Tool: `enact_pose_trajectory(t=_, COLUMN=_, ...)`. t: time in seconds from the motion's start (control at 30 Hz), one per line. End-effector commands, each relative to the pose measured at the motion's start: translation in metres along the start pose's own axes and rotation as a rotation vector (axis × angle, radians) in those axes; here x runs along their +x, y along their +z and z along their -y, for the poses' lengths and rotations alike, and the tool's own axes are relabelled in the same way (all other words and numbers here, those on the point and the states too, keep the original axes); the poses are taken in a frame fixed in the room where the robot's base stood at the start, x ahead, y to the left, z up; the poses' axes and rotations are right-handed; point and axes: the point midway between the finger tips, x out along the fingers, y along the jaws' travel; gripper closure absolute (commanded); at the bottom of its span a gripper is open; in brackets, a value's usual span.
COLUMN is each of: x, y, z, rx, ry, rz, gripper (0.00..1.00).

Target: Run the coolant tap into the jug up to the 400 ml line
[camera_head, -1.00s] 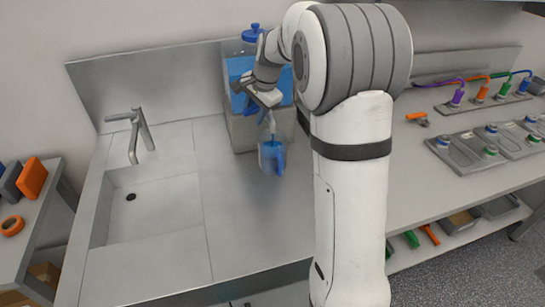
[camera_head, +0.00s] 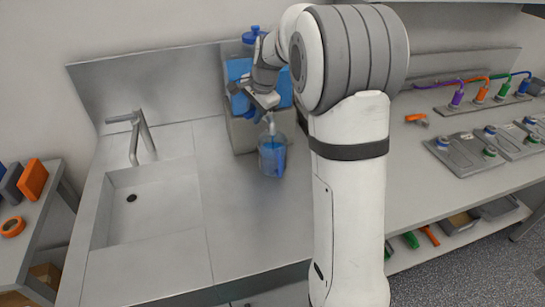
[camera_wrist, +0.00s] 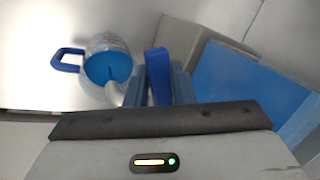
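The jug (camera_head: 270,160) is clear with a blue handle and stands upright on the steel counter under the coolant tap. In the wrist view the jug (camera_wrist: 105,62) holds blue liquid, with its handle to the left; the 400 ml line cannot be made out. The tap's pale spout (camera_head: 272,127) ends over the jug's mouth. My gripper (camera_head: 264,100) is at the tap, above the jug. In the wrist view its fingers (camera_wrist: 160,88) sit on both sides of the blue tap lever (camera_wrist: 158,72) and appear shut on it.
The blue-fronted coolant container (camera_head: 240,70) stands on a grey block (camera_head: 243,132) against the back wall. A sink (camera_head: 150,210) with its own faucet (camera_head: 142,135) lies to the left. Grey cell trays (camera_head: 465,157) lie right of my arm. The counter in front of the jug is clear.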

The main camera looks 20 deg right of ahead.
Motion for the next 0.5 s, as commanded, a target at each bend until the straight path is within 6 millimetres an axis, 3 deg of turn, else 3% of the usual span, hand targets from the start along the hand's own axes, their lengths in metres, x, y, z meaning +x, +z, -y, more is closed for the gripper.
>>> enact_pose_trajectory(t=0.5, x=0.006, y=-0.004, z=0.022, rx=0.403, ry=-0.001, rz=-0.148, gripper=0.79)
